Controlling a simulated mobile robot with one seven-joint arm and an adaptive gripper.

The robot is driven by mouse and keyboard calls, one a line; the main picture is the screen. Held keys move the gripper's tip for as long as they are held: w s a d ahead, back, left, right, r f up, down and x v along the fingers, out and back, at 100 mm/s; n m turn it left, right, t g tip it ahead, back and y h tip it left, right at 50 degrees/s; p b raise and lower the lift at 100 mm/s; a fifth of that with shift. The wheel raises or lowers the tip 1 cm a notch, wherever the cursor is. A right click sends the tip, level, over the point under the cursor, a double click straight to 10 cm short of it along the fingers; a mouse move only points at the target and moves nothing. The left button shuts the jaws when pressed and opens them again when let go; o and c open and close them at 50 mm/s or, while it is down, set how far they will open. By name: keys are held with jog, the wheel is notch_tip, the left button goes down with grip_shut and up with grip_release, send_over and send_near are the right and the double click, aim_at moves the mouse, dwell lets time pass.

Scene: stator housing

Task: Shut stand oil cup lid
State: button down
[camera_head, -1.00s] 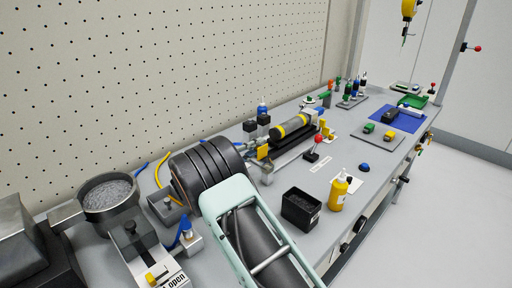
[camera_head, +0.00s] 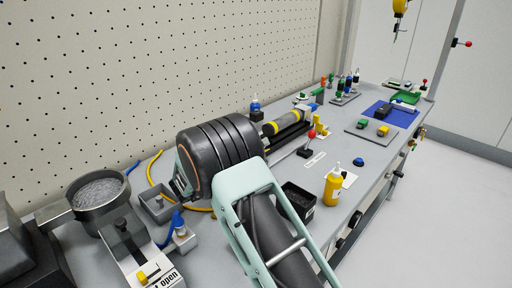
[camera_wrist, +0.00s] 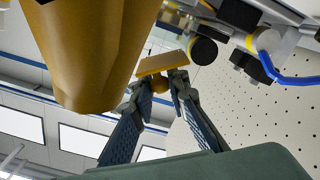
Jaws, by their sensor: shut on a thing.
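In the wrist view my gripper (camera_wrist: 159,80) has its two blue fingers closed on a small yellow flat piece (camera_wrist: 162,63) with a rounded part under it. It looks like the oil cup lid, but I cannot tell its angle or whether it touches a cup. A large tan body (camera_wrist: 95,50) stands close beside the fingers at the upper left. In the head view my black and mint arm hides the gripper and the lid. Behind the arm, a stand with a dark cylinder with yellow bands (camera_head: 285,123) is partly visible.
A yellow bottle (camera_head: 332,187) and a black bin (camera_head: 297,203) stand right of my arm. A round dish of grey grains (camera_head: 99,192) is at the left. A red-knobbed lever (camera_head: 310,136) is near the stand. The pegboard wall (camera_head: 140,70) runs behind the bench.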

jog(key=m+b, duration=0.1)
jog(key=m, duration=0.1)
jog(key=s+d+f+m+b, duration=0.1)
jog(key=m+b, duration=0.2)
jog(key=m, duration=0.1)
jog(key=shift+s+d+f+m, duration=0.25)
jog(key=shift+f+m, duration=0.05)
jog(key=shift+m, duration=0.1)
jog(key=c, duration=1.9)
grip_release()
jog(key=shift+r, duration=0.1)
notch_tip(320, 180, up, 10)
jog(key=shift+f, duration=0.1)
